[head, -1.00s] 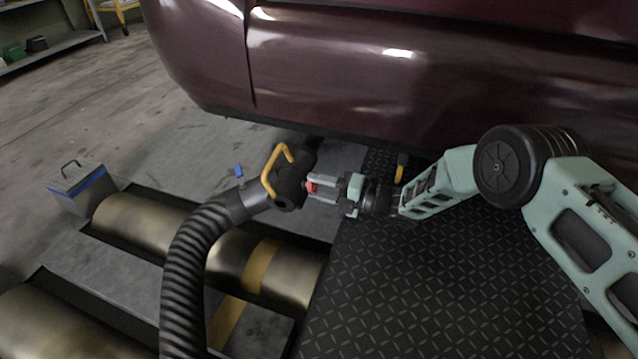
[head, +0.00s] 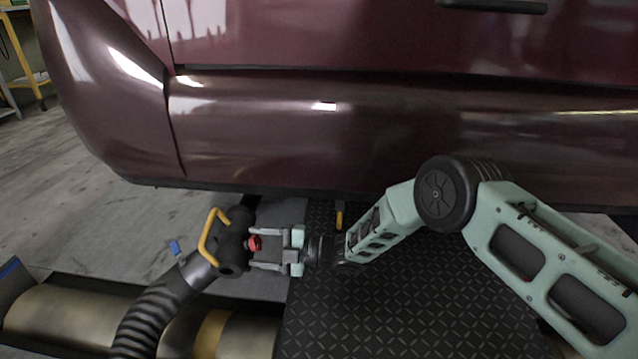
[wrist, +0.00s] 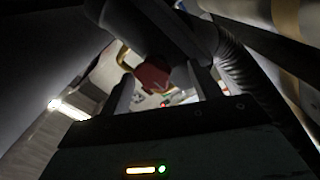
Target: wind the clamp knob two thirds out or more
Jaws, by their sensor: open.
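The red clamp knob (head: 255,243) sits on the side of a black hose nozzle (head: 234,240) with a yellow handle (head: 209,234). My gripper (head: 262,247) reaches in from the right, fingers pointing left toward the knob. In the wrist view the red knob (wrist: 153,76) shows at the fingertips, between the two dark fingers (wrist: 160,85). The fingers stand apart with a gap around the knob. Whether either finger touches it I cannot tell. The nozzle also shows in the wrist view (wrist: 150,22).
A ribbed black hose (head: 150,312) runs down from the nozzle past the metal rollers (head: 70,315). The maroon car (head: 340,125) hangs close above and behind. A dark tread plate (head: 420,310) lies under my arm. A small blue object (head: 175,247) lies on the floor.

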